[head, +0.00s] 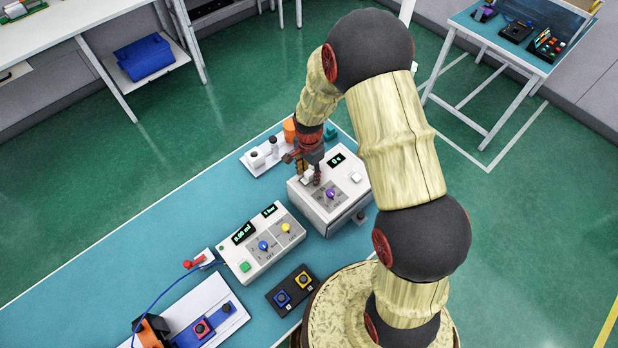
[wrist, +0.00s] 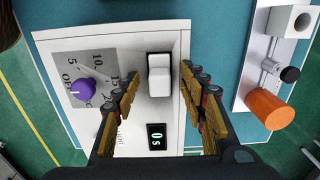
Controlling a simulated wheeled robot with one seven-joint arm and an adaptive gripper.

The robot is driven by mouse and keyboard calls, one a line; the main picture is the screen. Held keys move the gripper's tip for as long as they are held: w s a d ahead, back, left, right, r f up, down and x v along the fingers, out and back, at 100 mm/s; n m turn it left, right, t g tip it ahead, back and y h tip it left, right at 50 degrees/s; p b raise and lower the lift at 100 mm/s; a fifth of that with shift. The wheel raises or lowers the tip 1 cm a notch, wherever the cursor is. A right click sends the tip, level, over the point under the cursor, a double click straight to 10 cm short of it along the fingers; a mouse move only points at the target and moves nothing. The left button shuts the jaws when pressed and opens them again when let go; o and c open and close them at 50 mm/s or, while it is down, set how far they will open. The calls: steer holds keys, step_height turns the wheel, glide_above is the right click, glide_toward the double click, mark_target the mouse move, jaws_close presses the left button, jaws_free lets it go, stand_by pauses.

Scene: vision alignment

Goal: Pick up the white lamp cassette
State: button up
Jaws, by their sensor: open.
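The white lamp cassette (wrist: 159,82) is a small white block standing in a dark-edged opening on the top of a white control box (wrist: 110,40). In the wrist view it lies between my fingertips. My gripper (wrist: 161,74) is open, with one finger on either side of the cassette and visible gaps. In the head view my gripper (head: 309,171) points down over the left back part of the box (head: 322,218). The cassette (head: 306,176) is partly hidden by the fingers there. Whether the fingertips are level with it I cannot tell.
The box carries a purple knob (wrist: 83,90) and a timer display (wrist: 156,137) reading 0 s. A white tray (wrist: 246,85) with an orange cylinder (wrist: 266,110) lies behind the box. A second control box (head: 262,245) stands to the left on the blue table (head: 130,255).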

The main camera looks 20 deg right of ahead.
steer(key=shift+c, duration=1.3)
steer(key=c, duration=0.8)
jaws_close()
